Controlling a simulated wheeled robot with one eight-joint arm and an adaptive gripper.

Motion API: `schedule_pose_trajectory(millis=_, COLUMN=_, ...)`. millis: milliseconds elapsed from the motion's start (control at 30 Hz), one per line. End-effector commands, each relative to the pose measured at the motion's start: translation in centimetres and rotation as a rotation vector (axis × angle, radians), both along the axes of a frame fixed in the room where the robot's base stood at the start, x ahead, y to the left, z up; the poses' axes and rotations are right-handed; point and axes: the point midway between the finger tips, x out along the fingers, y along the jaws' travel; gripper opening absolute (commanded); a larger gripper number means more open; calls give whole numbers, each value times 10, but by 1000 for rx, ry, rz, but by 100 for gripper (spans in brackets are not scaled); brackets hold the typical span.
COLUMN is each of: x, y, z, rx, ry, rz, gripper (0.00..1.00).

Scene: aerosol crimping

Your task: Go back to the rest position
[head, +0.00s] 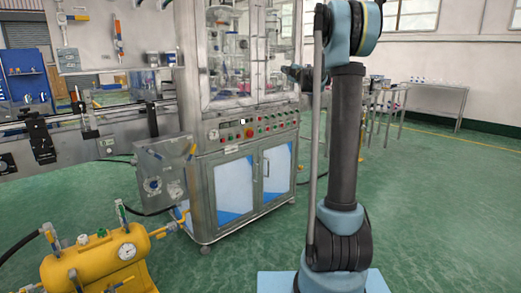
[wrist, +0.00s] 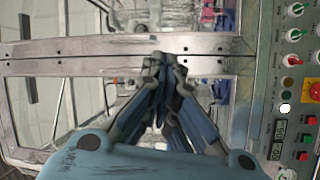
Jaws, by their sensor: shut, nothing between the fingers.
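My gripper (wrist: 160,72) is in the lower middle of the wrist view, its fingers drawn together with nothing between them. It is in front of the metal frame and glazed doors of the crimping machine (wrist: 60,60). In the head view the machine (head: 218,160) stands in the middle, a tall steel cabinet with glass above and doors below. My arm rises on the right of that view. I cannot make out the fingers clearly there, as the arm's end is small beside the machine's right side.
The machine's button panel (wrist: 290,100) is at the right of the wrist view. In the head view a yellow tank (head: 95,262) with a gauge sits at lower left. A conveyor (head: 75,145) runs along the left. A table (head: 432,86) stands far right. Green floor (head: 440,210) is open at right.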

Motion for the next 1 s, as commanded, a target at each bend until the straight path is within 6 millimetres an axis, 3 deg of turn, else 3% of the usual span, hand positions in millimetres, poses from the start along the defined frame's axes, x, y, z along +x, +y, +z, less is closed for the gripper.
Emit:
schedule_pose_trajectory(millis=233, x=-64, y=-50, z=2, rx=175, ry=87, rz=-219, gripper=0)
schedule_pose_trajectory(millis=467, x=-134, y=-93, z=-25, rx=332, ry=204, rz=-409, gripper=0)
schedule_pose_trajectory(millis=767, x=-241, y=-124, z=-94, rx=527, ry=406, rz=-630, gripper=0)
schedule_pose_trajectory(millis=1000, x=-337, y=-132, z=-169, rx=663, ry=610, rz=-781, gripper=0)
